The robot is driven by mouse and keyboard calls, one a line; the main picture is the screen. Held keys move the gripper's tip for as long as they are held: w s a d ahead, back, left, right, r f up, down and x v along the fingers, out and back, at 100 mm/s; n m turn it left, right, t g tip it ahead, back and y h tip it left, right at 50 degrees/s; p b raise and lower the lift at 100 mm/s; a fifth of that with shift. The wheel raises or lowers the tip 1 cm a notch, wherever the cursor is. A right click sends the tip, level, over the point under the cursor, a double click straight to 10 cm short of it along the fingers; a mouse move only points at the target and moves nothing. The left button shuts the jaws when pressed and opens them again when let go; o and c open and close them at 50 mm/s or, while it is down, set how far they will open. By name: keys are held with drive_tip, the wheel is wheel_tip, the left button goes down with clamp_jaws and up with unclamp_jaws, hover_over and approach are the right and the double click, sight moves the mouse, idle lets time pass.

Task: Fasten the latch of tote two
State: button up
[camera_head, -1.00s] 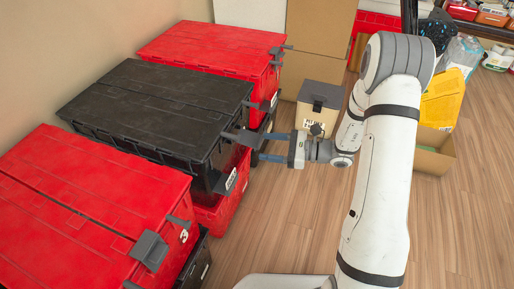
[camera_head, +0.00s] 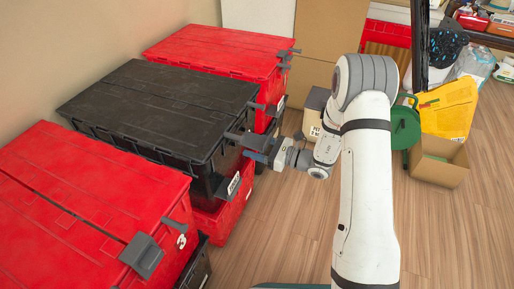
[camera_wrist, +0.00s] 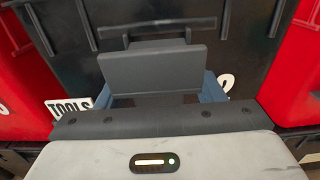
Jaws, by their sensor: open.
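The black tote (camera_head: 160,100) sits between two red totes with its lid down. The wrist view shows its dark front wall (camera_wrist: 250,45), with a partly hidden white numeral and a "TOOLS" label (camera_wrist: 70,106). A grey latch plate (camera_wrist: 152,68) sticks out from the tote toward the wrist camera; in the head view the latch (camera_head: 245,140) is at the tote's front right edge. My gripper (camera_wrist: 158,98) is open, with one blue-grey finger at each side of the plate and the tips partly hidden by it. In the head view my gripper (camera_head: 262,153) is close beside the latch.
The near red tote (camera_head: 85,205), marked 3, has its own grey latch (camera_head: 142,254). A far red tote (camera_head: 215,50) stands behind. Cardboard boxes (camera_head: 323,45), a green object (camera_head: 405,128) and an open carton (camera_head: 440,160) stand to the right. The wooden floor in front is clear.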

drive_tip(key=shift+c, duration=0.4)
drive_tip(key=c, duration=1.2)
clamp_jaws()
drive_tip(key=shift+r, duration=0.1)
